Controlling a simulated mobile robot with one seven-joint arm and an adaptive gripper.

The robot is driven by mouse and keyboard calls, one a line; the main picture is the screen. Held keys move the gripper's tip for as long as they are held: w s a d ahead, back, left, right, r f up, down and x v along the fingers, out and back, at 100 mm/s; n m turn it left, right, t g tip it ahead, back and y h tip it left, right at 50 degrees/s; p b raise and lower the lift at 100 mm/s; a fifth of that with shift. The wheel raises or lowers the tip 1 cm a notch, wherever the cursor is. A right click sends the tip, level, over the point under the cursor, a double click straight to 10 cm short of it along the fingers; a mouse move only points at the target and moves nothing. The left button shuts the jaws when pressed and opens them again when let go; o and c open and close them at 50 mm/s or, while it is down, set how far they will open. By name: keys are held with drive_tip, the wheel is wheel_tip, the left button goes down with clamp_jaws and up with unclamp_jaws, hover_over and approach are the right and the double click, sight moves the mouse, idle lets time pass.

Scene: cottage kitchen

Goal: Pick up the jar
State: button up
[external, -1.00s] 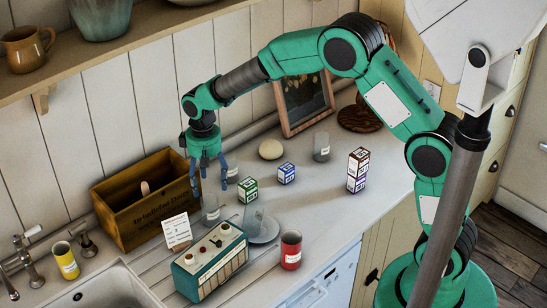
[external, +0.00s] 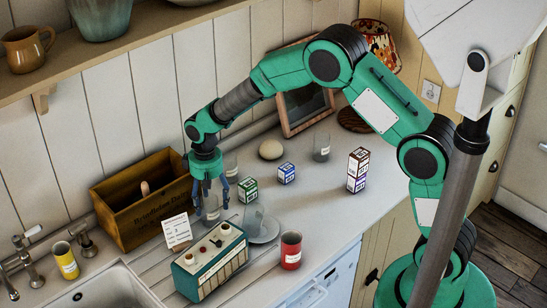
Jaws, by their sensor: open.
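A clear glass jar (external: 211,213) stands on the counter between the wooden crate and the radio. My gripper (external: 211,206) points down over it, open, with its blue fingers spread to the left and right of the jar's upper part. I cannot tell whether the fingers touch the glass. Similar clear jars with pale labels stand behind my gripper (external: 231,163) and farther right near the picture frame (external: 321,147). The task does not say which one is meant.
A wooden crate (external: 128,226) is close on the left. A teal radio (external: 210,262), a small card (external: 177,231) and a saucer (external: 268,233) with a clear glass are in front. A green box (external: 247,190) is close on the right. A red can (external: 291,250) stands farther right.

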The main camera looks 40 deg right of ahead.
sight(211, 214)
drive_tip(key=shift+f, duration=0.35)
drive_tip(key=shift+f, duration=0.1)
drive_tip(key=shift+a+f+b, duration=0.15)
drive_tip(key=shift+f+b, duration=0.15)
drive_tip(key=shift+f, duration=2.15)
drive_tip(key=c, duration=1.3)
